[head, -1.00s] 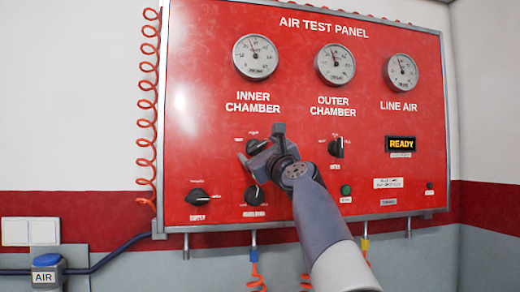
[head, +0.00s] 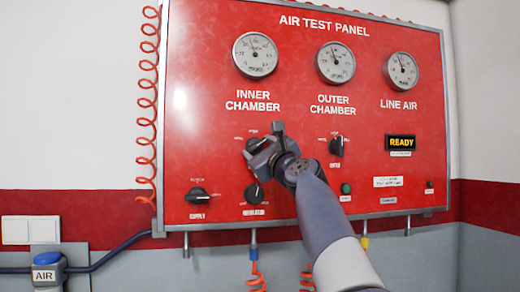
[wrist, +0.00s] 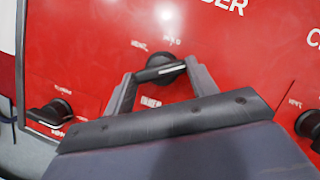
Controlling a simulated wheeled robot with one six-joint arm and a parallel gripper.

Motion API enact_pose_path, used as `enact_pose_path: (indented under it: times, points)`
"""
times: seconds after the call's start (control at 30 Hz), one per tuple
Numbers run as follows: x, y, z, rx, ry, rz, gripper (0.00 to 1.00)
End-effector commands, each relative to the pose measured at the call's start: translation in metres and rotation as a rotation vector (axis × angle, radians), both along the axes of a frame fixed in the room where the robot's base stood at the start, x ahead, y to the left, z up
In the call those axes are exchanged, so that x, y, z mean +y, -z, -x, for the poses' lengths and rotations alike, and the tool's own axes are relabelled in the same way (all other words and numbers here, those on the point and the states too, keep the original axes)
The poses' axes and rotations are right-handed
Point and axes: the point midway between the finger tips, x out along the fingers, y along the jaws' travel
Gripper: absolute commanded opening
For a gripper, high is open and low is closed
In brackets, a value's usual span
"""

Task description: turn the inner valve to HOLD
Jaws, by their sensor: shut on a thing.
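The red air test panel (head: 215,75) fills most of the head view. The inner valve (head: 254,143) is a black knob under the INNER CHAMBER label, partly covered by my gripper (head: 264,150). In the wrist view the inner valve (wrist: 162,69) sits between the two fingertips of my gripper (wrist: 160,76), which is shut on it. Its bar has a pale line and lies nearly level across that picture. Small white labels (wrist: 171,41) above it are too blurred to read surely. I cannot tell which label the knob points at.
The regulator knob (head: 254,193) is close below my gripper, and the supply knob (head: 197,195) is at lower left. The outer valve (head: 336,145) is to the right. The display (head: 401,142) reads READY. Orange coiled hose (head: 147,110) hangs along the left edge.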

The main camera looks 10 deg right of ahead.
Motion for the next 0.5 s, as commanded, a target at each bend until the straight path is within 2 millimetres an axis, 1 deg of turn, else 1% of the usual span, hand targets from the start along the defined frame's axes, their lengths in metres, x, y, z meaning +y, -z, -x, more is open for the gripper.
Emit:
enact_pose_path:
  times: [0.17, 0.5]
  points:
    - [-0.0013, -0.0028, 0.0001, -0.001, -0.001, 0.117, 0.32]
    - [-0.0032, -0.006, -0.0004, 0.001, -0.001, 0.434, 0.32]
